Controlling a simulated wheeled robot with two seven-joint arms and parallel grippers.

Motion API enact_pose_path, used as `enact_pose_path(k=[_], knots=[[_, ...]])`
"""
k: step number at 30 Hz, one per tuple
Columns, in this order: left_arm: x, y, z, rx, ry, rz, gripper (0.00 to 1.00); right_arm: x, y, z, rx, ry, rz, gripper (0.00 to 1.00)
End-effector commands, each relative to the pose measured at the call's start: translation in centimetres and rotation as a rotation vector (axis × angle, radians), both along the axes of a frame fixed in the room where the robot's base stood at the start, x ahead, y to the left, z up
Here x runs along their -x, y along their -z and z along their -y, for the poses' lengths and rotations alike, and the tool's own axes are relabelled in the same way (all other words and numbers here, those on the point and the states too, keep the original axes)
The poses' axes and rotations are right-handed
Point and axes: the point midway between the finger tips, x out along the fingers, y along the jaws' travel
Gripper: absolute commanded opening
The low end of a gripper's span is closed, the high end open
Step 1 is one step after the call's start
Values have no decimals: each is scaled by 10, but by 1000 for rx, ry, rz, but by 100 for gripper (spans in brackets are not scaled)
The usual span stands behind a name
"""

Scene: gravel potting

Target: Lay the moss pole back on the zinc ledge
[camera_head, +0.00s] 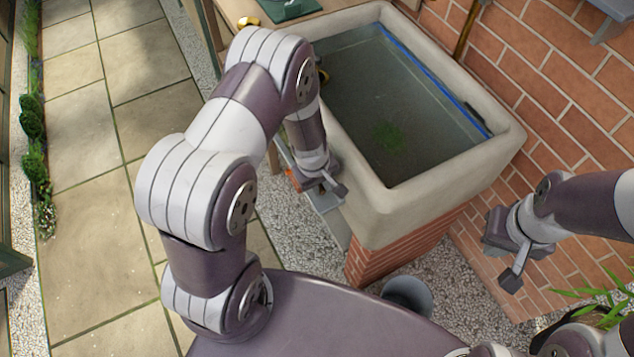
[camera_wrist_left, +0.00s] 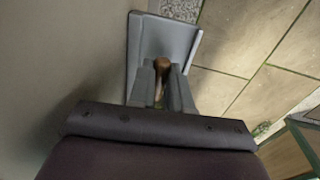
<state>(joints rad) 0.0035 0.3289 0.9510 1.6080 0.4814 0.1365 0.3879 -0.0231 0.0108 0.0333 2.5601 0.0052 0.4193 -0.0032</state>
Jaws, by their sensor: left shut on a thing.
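My left gripper (camera_head: 326,187) is over the grey zinc ledge (camera_head: 333,220) beside the stone trough's near left side. In the left wrist view its two fingers (camera_wrist_left: 162,88) are shut on a slim brown piece with a rounded end, which I take to be the moss pole (camera_wrist_left: 162,64). Most of the pole is hidden by the fingers. The ledge (camera_wrist_left: 168,35) lies behind the fingers in that view; I cannot tell whether the pole touches it. My right gripper (camera_head: 508,262) hangs empty near the brick wall; its finger gap is unclear.
The stone trough (camera_head: 377,212) holds dark water with a green patch (camera_head: 390,136), on a brick base (camera_head: 400,245). A brick wall (camera_head: 560,75) stands at the right. A grey bucket-like container (camera_head: 408,293) stands on the gravel. Paving (camera_head: 90,230) is clear at the left.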

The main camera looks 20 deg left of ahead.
Motion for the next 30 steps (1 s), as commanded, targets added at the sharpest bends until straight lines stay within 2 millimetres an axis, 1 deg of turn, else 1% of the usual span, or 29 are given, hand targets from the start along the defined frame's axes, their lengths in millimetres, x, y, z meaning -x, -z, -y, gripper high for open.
enact_pose_path(k=[1,3,15,24,25,27,30], knots=[[-1,4,0,0,0,1,0,0,4,0,0,0,0,0],[-1,6,1,0,1,1,0,0,5,0,0,0,0,0],[-1,6,1,-1,1,1,0,0,5,0,0,0,0,0],[-1,10,1,-1,0,1,0,0,8,0,0,0,0,0],[-1,9,1,-1,0,1,28,0,8,0,0,0,0,0],[-1,9,1,-1,0,1,48,0,7,0,0,0,0,0],[-1,9,1,0,1,0,48,0,7,0,0,0,0,0]])
